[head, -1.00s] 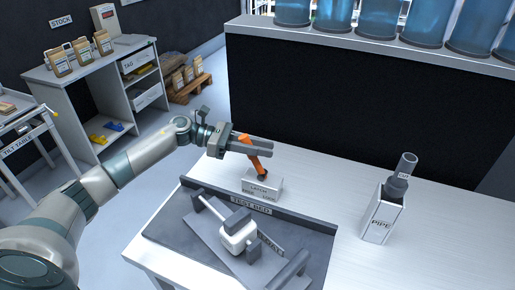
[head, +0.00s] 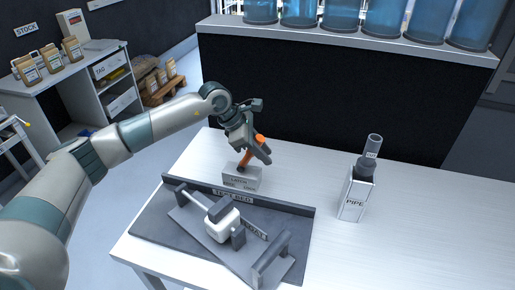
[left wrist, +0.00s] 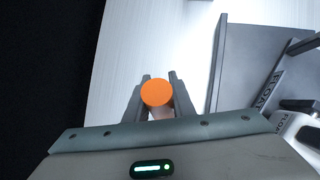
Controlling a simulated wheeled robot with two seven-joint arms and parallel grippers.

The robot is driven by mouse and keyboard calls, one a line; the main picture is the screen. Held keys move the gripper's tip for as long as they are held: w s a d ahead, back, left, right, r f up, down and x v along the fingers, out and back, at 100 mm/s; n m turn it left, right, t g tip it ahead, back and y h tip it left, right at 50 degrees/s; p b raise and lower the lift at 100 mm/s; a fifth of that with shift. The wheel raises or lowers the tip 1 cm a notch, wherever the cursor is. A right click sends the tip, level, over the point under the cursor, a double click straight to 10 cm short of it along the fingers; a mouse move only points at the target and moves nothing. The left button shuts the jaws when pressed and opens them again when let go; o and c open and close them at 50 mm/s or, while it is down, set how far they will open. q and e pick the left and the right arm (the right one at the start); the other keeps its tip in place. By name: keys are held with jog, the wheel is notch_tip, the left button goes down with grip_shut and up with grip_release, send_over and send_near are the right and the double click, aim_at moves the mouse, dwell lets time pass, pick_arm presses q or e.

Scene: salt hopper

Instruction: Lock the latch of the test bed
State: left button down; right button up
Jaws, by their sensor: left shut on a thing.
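The latch is a pale block (head: 242,181) marked LATCH at the back edge of the test bed (head: 172,226). Its lever has an orange handle (head: 260,138) and leans up and to the right from the block in the head view. My left gripper (head: 256,148) is shut on the handle, partly hiding it. In the left wrist view the round orange handle end (left wrist: 157,93) sits between the two fingers of my left gripper (left wrist: 160,104). The smaller lettering on the block is too small to read. My right gripper is not in view.
On the test bed sits a white and grey float part (head: 222,222) with a rod. A PIPE box (head: 355,200) holding a grey pipe stands at right on the table. A dark panel with a shelf of blue cylinders (head: 340,15) rises behind. The table between is clear.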

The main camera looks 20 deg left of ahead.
pick_arm(q)
jog(key=shift+d+f+y+b, duration=0.35)
jog(key=shift+d+f+y, duration=0.25)
jog(key=shift+y, duration=0.3)
jog(key=shift+a+f, duration=0.1)
jog(key=shift+f, duration=0.05)
jog(key=c, duration=1.5)
grip_release()
jog(key=shift+r, duration=0.2)
